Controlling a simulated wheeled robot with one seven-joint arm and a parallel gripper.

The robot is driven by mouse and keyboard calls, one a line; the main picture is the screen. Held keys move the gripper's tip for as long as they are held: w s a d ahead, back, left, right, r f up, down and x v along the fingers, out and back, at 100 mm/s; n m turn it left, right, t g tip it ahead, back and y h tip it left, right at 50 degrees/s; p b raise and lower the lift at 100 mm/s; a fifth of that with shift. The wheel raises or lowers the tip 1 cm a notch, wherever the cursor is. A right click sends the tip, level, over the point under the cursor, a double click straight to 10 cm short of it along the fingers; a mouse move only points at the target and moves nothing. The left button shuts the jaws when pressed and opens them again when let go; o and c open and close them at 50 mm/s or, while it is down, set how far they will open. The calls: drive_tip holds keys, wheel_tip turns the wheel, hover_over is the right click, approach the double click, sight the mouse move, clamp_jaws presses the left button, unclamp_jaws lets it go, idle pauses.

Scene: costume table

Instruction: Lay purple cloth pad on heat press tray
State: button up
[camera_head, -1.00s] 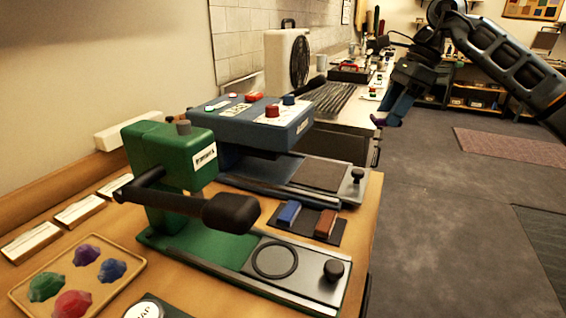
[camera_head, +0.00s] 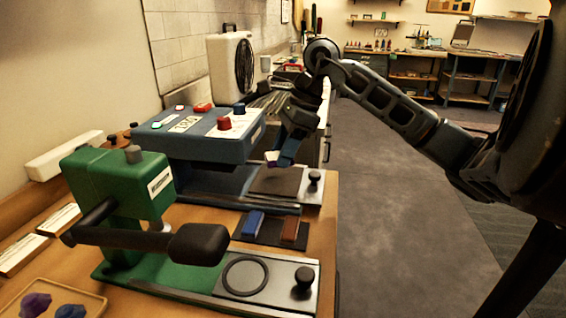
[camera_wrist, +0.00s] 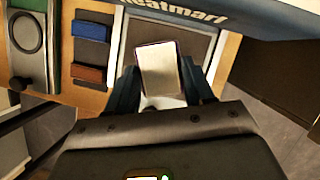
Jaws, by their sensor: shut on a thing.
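My gripper (camera_head: 281,159) is shut on the cloth pad (camera_head: 271,156), holding it above the heat press tray. In the wrist view the pad (camera_wrist: 159,69) sits between the two blue fingers; its face looks pale, with a thin dark purple edge. The blue heat press (camera_head: 208,133) has its head to the left of my gripper. Its tray (camera_head: 275,182) has a dark flat top and a black knob at its right end. In the wrist view the tray (camera_wrist: 203,48) lies beneath the pad, partly hidden by it. The pad looks apart from the tray.
A green press (camera_head: 125,190) with a black handle stands in front. A blue block (camera_head: 253,223) and a brown block (camera_head: 290,229) lie on a dark mat between the presses. A tray of coloured pieces (camera_head: 68,311) is at the lower left. Open floor lies right of the table.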

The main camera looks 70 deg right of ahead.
drive_tip(key=shift+f, duration=2)
drive_tip(key=shift+f, duration=0.15)
drive_tip(key=o, duration=1)
drive_tip(key=shift+o, duration=0.2)
drive_tip(key=shift+r+p, duration=0.3)
drive_tip(key=shift+p, duration=0.05)
drive_tip(key=b+v, duration=0.1)
drive_tip(key=v, duration=1)
drive_tip(key=shift+s+r, duration=0.2)
drive_tip(key=shift+r, duration=0.15)
